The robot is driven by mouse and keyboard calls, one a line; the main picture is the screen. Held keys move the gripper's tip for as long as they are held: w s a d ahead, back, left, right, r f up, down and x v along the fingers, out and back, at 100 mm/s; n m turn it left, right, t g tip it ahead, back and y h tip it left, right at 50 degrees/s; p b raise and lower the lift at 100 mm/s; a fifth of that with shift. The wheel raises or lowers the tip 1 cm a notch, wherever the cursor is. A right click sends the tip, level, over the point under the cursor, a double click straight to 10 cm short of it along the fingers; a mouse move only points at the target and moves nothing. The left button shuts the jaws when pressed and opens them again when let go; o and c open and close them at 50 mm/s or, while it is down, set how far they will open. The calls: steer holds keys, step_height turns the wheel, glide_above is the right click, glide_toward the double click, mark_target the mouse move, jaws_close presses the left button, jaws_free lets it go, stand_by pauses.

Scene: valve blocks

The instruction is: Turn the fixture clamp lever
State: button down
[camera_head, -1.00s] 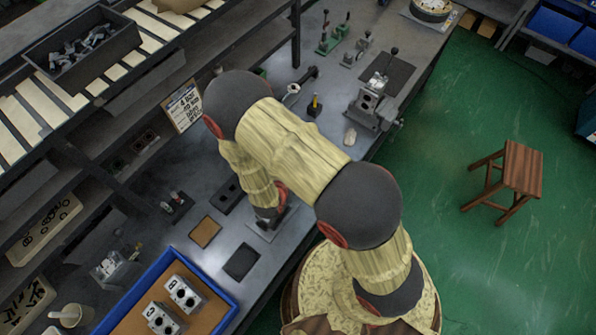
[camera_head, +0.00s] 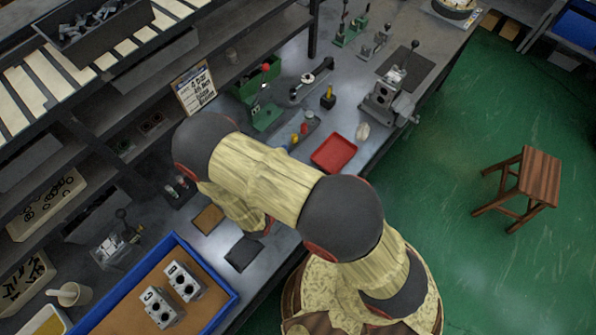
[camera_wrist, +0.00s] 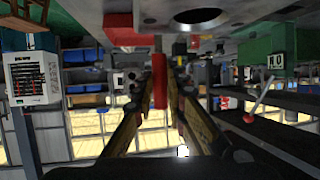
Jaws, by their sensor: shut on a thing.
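A red bar-shaped handle (camera_wrist: 160,82), which looks like the clamp lever's grip, stands between my gripper's fingers in the wrist view. My gripper (camera_wrist: 161,98) is shut on it, one finger on either side. A grey part with a round dark hole (camera_wrist: 197,16) lies close beyond the handle at the top of this view. In the head view my arm hides the gripper, the handle and the fixture under it, so I cannot tell the lever's angle from there.
A blue-rimmed tray (camera_head: 232,297) with valve blocks (camera_head: 184,282) is at lower left. A red tray (camera_head: 334,152), a green press with a red-knobbed lever (camera_head: 265,100) and a grey vise-like fixture (camera_head: 385,98) stand farther along the bench. A shelf rack borders the back.

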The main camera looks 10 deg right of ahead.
steer(key=shift+f, duration=0.1)
steer(key=c, duration=1.9)
jaws_free()
steer(key=shift+o, duration=0.5)
steer(key=v, duration=1.2)
